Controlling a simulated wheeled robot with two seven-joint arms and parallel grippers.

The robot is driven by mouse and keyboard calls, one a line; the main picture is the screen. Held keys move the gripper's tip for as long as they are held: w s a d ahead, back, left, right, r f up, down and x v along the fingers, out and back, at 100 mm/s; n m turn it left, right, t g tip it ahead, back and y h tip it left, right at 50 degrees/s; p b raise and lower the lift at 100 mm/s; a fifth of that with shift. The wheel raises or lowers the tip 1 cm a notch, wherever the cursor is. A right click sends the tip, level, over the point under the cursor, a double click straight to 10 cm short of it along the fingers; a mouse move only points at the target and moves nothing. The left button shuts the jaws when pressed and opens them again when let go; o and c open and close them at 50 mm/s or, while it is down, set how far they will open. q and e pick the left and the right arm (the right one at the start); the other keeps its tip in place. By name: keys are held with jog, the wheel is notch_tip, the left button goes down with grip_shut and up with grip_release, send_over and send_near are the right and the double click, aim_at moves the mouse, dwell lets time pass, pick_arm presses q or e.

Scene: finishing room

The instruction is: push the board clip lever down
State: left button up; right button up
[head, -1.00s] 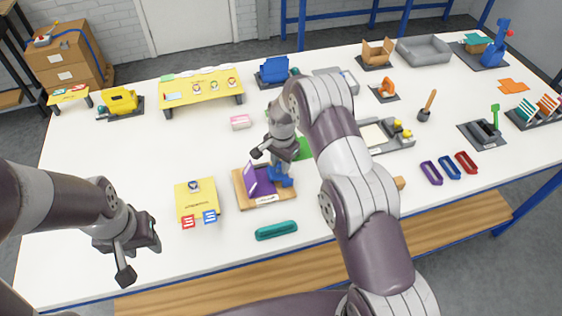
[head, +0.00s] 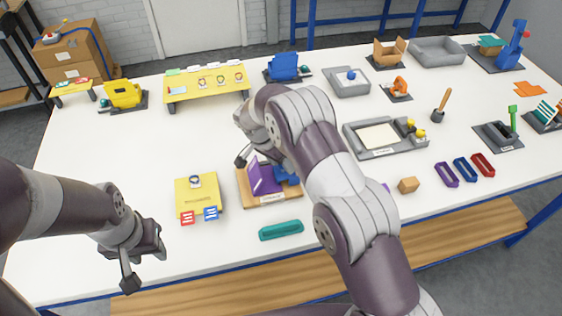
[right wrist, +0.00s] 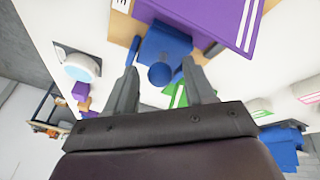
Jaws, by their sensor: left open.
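The clip board (head: 287,198) is a wooden board near the table's front. A purple folded piece (head: 258,180) stands on it, beside a blue clip (head: 287,174). In the right wrist view the blue clip (right wrist: 165,45) has a round blue knob (right wrist: 160,74) at its end. My right gripper (right wrist: 163,85) is open, its fingers apart on either side of the knob; I see no clear contact. In the head view the right gripper (head: 246,155) is just behind the board, partly hidden by its arm. My left gripper (head: 145,265) is open and empty near the front edge.
Free table lies at the left.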

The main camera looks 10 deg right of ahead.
jog(key=shift+a+r, duration=0.15)
jog(key=shift+r, duration=0.15)
jog(key=p+v, duration=0.1)
jog(key=v, duration=0.1)
jog(key=p+v, duration=0.1)
jog(key=v, duration=0.1)
jog(key=shift+d+r, duration=0.15)
jog(key=shift+d, duration=0.05)
notch_tip(320, 180, up, 7)
jog(key=p, duration=0.9)
send_over(277, 173)
jog(key=a, duration=0.3)
jog(key=shift+s+a+r+p, duration=0.1)
jog(key=shift+a+p, duration=0.1)
jog(key=shift+p, duration=0.1)
